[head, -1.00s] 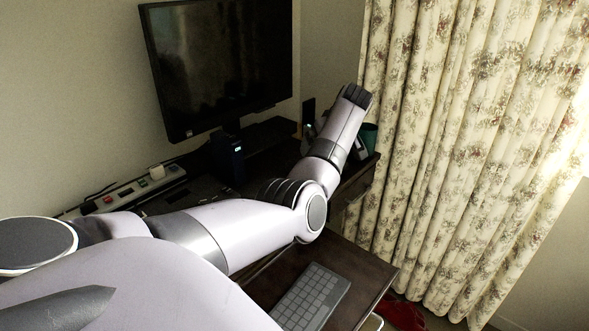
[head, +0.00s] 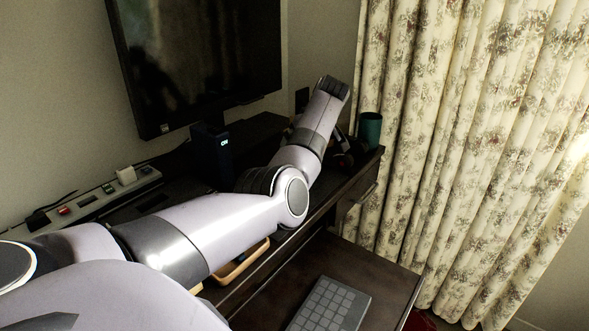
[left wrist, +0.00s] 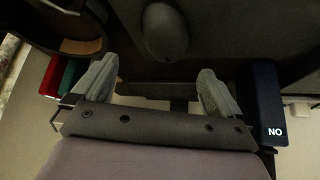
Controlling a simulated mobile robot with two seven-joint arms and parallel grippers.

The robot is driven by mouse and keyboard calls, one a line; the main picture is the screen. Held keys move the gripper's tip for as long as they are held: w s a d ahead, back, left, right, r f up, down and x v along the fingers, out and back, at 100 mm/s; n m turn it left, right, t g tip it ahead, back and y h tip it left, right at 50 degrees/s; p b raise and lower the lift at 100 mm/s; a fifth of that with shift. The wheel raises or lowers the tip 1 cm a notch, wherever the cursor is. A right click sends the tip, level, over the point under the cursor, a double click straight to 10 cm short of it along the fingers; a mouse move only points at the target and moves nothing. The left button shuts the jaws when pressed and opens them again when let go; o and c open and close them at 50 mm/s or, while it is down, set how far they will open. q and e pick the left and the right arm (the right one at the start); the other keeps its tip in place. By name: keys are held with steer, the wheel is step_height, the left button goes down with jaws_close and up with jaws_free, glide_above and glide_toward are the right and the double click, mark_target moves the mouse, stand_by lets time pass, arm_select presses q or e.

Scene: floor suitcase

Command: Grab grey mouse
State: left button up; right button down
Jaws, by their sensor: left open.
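A grey, rounded mouse (left wrist: 165,32) lies on the dark desk surface in the left wrist view, at the top middle. My left gripper (left wrist: 157,82) is open, with its two grey fingers spread wide and nothing between them. The mouse is ahead of the fingertips, roughly centred between them and apart from both. In the head view my left arm reaches across the desk, and its hand is hidden behind the arm. I cannot make out the mouse in the head view. My right gripper is not in view.
A monitor (head: 200,60) and a dark box (head: 212,155) stand at the back; the box also shows in the left wrist view (left wrist: 264,100). A teal cup (head: 370,130) stands near the desk's right end. A keyboard (head: 330,305) lies on the lower shelf. A power strip (head: 95,198) is at left.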

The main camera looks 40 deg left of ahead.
arm_select(q)
steer(key=f, duration=0.2)
steer(key=a+f+b, duration=0.1)
steer(key=f, duration=0.1)
steer(key=shift+s+f, duration=0.1)
steer(key=shift+f, duration=0.2)
steer(key=shift+a+f, duration=0.4)
steer(key=shift+f, duration=0.2)
steer(key=shift+c, duration=0.3)
steer(key=c, duration=1)
